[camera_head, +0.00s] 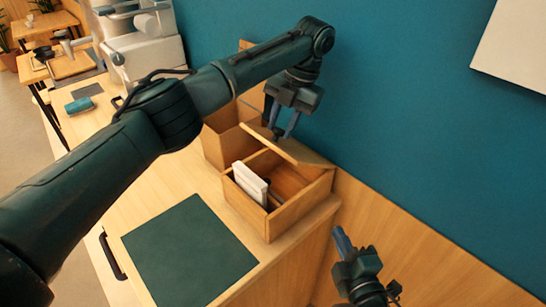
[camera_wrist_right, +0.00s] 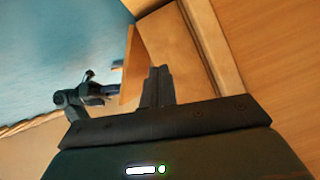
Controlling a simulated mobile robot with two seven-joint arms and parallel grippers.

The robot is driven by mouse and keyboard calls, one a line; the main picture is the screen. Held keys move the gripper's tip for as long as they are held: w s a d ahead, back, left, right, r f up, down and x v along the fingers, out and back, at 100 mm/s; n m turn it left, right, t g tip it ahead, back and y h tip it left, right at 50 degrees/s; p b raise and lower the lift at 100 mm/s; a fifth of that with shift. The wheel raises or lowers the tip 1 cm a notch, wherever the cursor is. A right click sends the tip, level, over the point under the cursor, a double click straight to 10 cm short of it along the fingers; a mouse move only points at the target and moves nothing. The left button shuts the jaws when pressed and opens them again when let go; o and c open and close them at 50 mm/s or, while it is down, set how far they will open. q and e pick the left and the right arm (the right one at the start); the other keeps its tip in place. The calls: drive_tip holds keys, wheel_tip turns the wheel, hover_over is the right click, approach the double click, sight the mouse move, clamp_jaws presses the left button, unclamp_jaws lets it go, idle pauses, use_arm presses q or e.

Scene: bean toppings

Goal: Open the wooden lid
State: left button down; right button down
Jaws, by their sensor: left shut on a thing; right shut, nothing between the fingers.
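The wooden lid (camera_head: 300,149) is tilted up over a small wooden box (camera_head: 285,218) on the counter. The front of the box stands uncovered. My left gripper (camera_head: 282,133) reaches in from above and is shut on the lid's edge. In the right wrist view the lid (camera_wrist_right: 131,68) shows as a thin wooden panel, with my left gripper (camera_wrist_right: 112,90) at it. My right gripper (camera_head: 342,238) is shut and empty, apart from the box, beyond the counter's right edge. Its closed fingers (camera_wrist_right: 158,75) also show in the right wrist view.
A white item (camera_head: 250,183) and dark contents sit in the box. A taller wooden box (camera_head: 222,142) stands behind it to the left. A dark green mat (camera_head: 190,250) lies in front. The blue wall (camera_head: 400,120) is close behind.

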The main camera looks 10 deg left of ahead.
sight(277, 147)
drive_tip(key=w+a+r+n+g+y, duration=0.1)
drive_tip(key=w+a+r+n+y, duration=0.2)
drive_tip(key=a+n, duration=0.5)
drive_tip(key=w+a+r+n+y, duration=0.4)
drive_tip(key=w+a+r+n, duration=0.2)
drive_tip(key=a+r+n, duration=0.2)
drive_tip(key=shift+a+n+g, duration=0.4)
drive_tip(key=shift+a+n, duration=0.3)
drive_tip(key=shift+n, duration=0.2)
drive_tip(key=shift+r, duration=0.15)
use_arm(q)
drive_tip(key=shift+f, duration=0.1)
use_arm(e)
drive_tip(key=shift+w+d+r+y, duration=0.2)
drive_tip(key=shift+w+r, duration=0.1)
drive_tip(key=shift+r, duration=0.2)
drive_tip(key=shift+w+d+r+y, duration=0.1)
drive_tip(key=shift+w+d+r, duration=0.15)
drive_tip(key=shift+r, duration=0.2)
use_arm(q)
drive_tip(key=c, duration=1.4)
unclamp_jaws()
drive_tip(key=shift+s, duration=0.1)
use_arm(e)
drive_tip(key=shift+r, duration=0.1)
use_arm(q)
drive_tip(key=shift+a, duration=0.1)
